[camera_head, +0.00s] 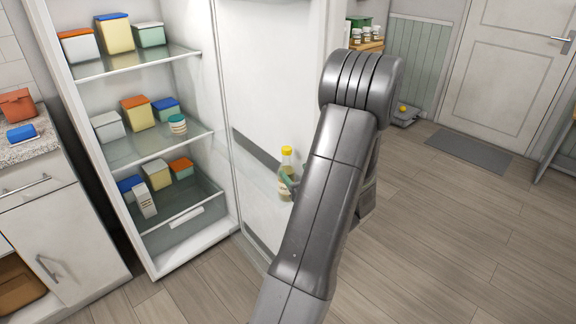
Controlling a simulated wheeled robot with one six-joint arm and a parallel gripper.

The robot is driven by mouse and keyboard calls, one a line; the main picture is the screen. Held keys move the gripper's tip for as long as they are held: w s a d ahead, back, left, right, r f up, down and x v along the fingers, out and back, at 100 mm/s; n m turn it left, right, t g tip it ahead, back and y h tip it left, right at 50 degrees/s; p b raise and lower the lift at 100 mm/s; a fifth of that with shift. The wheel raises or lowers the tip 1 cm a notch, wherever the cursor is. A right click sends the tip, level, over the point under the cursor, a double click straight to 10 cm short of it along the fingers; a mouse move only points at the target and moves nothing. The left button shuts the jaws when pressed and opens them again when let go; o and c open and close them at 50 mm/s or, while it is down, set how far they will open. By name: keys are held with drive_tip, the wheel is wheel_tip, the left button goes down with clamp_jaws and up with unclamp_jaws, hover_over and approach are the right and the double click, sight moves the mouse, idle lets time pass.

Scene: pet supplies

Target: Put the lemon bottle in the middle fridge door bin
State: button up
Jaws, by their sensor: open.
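The lemon bottle (286,161), clear with a yellow cap and pale contents, is upright in front of the inner face of the open fridge door (275,70). A grey-green finger of my gripper (289,183) crosses the bottle's middle. The gripper is open; my grey arm hides the rest of it and the bottle's right side. A dark grey strip (254,150) runs across the door at the bottle's height, and it may be the middle door bin's front. I cannot tell whether the bottle rests in a bin.
The open fridge holds several lidded containers on its shelves (130,60) and in a clear lower drawer (190,215). A counter with drawers (35,205) stands at the left. Wooden floor (430,230) is clear at the right, with a grey mat (469,147) before a white door.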

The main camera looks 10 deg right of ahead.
drive_tip(key=v, duration=0.3)
drive_tip(key=shift+s+d, duration=0.1)
drive_tip(key=shift+s, duration=0.25)
idle(1.1)
